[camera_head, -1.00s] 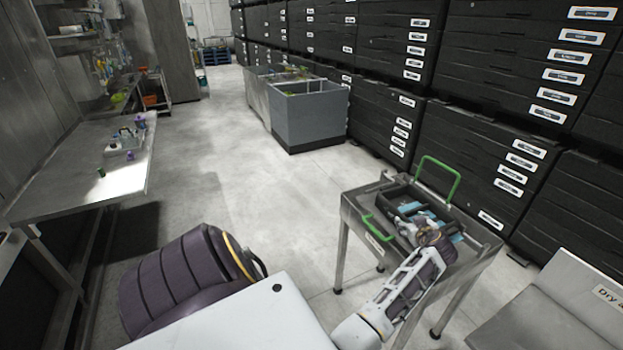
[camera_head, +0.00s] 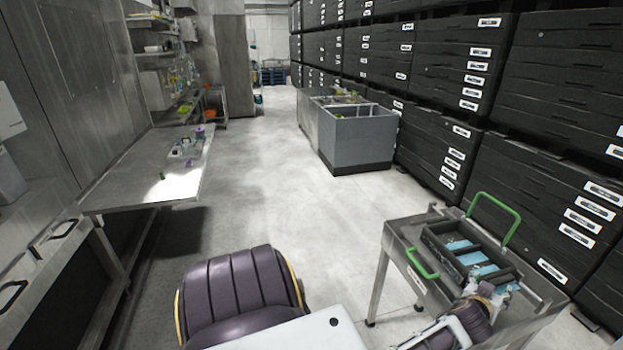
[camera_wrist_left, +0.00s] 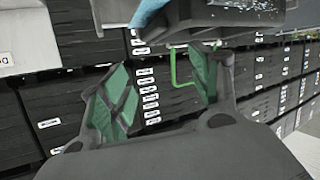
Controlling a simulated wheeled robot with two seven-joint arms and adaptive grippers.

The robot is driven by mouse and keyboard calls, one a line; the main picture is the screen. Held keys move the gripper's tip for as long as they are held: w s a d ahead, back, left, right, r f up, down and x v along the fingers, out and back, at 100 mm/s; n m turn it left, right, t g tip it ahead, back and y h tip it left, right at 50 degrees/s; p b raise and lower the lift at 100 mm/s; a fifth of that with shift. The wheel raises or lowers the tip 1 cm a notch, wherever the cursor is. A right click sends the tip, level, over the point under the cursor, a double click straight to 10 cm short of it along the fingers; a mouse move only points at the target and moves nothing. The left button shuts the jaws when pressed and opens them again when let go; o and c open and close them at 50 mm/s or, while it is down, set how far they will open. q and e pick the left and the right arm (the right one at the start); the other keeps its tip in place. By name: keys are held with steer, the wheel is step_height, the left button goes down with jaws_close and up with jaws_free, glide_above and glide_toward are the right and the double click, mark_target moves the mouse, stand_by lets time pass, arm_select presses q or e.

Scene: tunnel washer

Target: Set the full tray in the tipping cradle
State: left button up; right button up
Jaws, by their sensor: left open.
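The tray (camera_head: 436,239) is dark, divided into compartments, and holds blue items. It has a green handle at each end and rests on a legged metal stand (camera_head: 404,236) at the lower right. One of my arms reaches over the stand's near right corner; its fingertips cannot be made out there. In the left wrist view, my left gripper (camera_wrist_left: 165,88) is open and empty. A green handle (camera_wrist_left: 172,75) shows beyond and between its fingers, apart from them. A dark tray edge and a blue item (camera_wrist_left: 147,12) show at the top. I cannot pick out the tipping cradle with certainty.
Black drawer racks (camera_head: 545,185) line the right side behind the stand. A grey bin (camera_head: 357,140) stands on the floor further back. A steel table (camera_head: 130,185) with small items runs along the left. The floor (camera_head: 270,190) between is clear.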

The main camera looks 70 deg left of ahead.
arm_select(q)
steer(key=s+d+f+m+h, duration=0.1)
steer(key=s+d+f, duration=0.1)
steer(key=f, duration=0.4)
steer(key=s+d+f+m+g+h, duration=0.1)
steer(key=s+d+f, duration=0.1)
steer(key=f, duration=0.5)
steer(key=s+d+f+m+g+h, duration=0.1)
steer(key=s+f, duration=0.1)
steer(key=f, duration=0.5)
steer(key=shift+d+m, duration=0.4)
steer(key=s+d+f+m+g+h, duration=0.2)
steer(key=s+f+g, duration=0.5)
steer(key=s+f, duration=2.4)
steer(key=s+a+f+m+g, duration=0.1)
steer(key=s+f, duration=0.3)
steer(key=s, duration=0.7)
steer(key=s+a+f+m+g, duration=0.1)
steer(key=s+a+f+g, duration=0.1)
steer(key=s, duration=0.9)
step_height(320, 180, down, 3)
steer(key=shift+s+a+r, duration=0.2)
steer(key=shift+s+a, duration=0.15)
steer(key=shift+a, duration=0.15)
steer(key=shift+f, duration=0.1)
